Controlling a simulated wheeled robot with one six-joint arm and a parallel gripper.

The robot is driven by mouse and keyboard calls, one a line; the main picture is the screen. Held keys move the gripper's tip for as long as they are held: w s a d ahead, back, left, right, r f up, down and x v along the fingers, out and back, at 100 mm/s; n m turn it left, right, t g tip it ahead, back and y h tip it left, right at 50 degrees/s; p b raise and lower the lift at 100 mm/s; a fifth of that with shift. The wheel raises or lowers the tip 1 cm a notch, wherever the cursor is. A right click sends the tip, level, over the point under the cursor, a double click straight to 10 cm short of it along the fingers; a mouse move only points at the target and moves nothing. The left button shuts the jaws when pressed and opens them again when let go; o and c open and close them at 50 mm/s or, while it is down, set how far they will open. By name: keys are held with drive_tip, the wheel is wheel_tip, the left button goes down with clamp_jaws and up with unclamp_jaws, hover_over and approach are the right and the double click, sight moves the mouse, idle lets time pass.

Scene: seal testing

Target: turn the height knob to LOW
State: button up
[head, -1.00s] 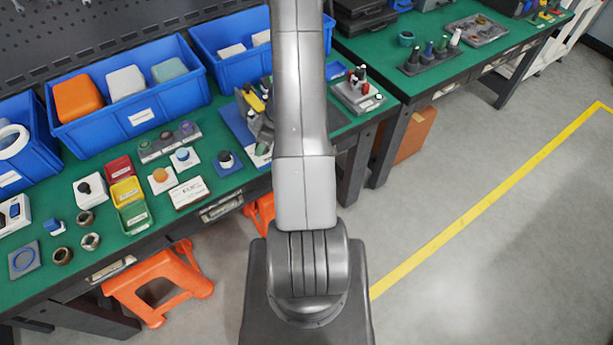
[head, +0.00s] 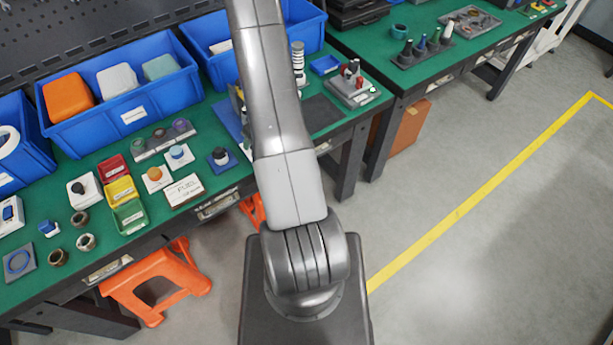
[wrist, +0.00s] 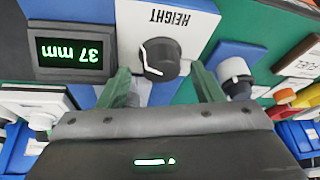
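The black height knob (wrist: 157,60) sits on a white plate (wrist: 198,22) marked HEIGHT, upside down in the wrist view. A white pointer line shows on the knob's lower left side there. Beside it a dark display (wrist: 78,55) reads 37 mm in green, also upside down. My gripper (wrist: 161,68) is open, its two green fingers apart, one to each side of the knob in the picture. I see no contact with the knob; the depth gap is hard to tell. In the head view my arm hides the gripper and the knob.
A black-and-white knob on a blue base (head: 220,157) stands close by; it also shows in the wrist view (wrist: 236,76). Red, yellow and green bins (head: 122,191) lie further left. Blue crates (head: 128,115) line the back. A dark mat (head: 322,114) lies right of my arm.

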drive_tip(key=shift+s+d+f+m+t+h, duration=0.15)
drive_tip(key=shift+s+f+m+h, duration=0.1)
drive_tip(key=shift+m, duration=0.5)
drive_tip(key=shift+s+f+m+t+h, duration=0.15)
drive_tip(key=shift+f+m+h, duration=0.1)
drive_tip(key=shift+m, duration=0.5)
drive_tip(key=shift+f+m+b, duration=0.25)
drive_tip(key=shift+m+b, duration=0.35)
drive_tip(key=shift+b, duration=0.45)
drive_tip(key=shift+s+d+r+m+t+h+b, duration=0.25)
drive_tip(key=shift+m+b, duration=0.25)
drive_tip(key=shift+b, duration=0.6)
drive_tip(key=shift+w+a+m+b, duration=0.15)
drive_tip(key=shift+a+m+b, duration=0.15)
drive_tip(key=shift+b, duration=0.7)
drive_tip(key=shift+r+m+t+h+b, duration=0.1)
drive_tip(key=shift+m+t+h+b, duration=0.2)
drive_tip(key=shift+b, duration=0.7)
drive_tip(key=m+b, duration=0.1)
drive_tip(key=b, duration=0.2)
drive_tip(key=shift+a, duration=0.15)
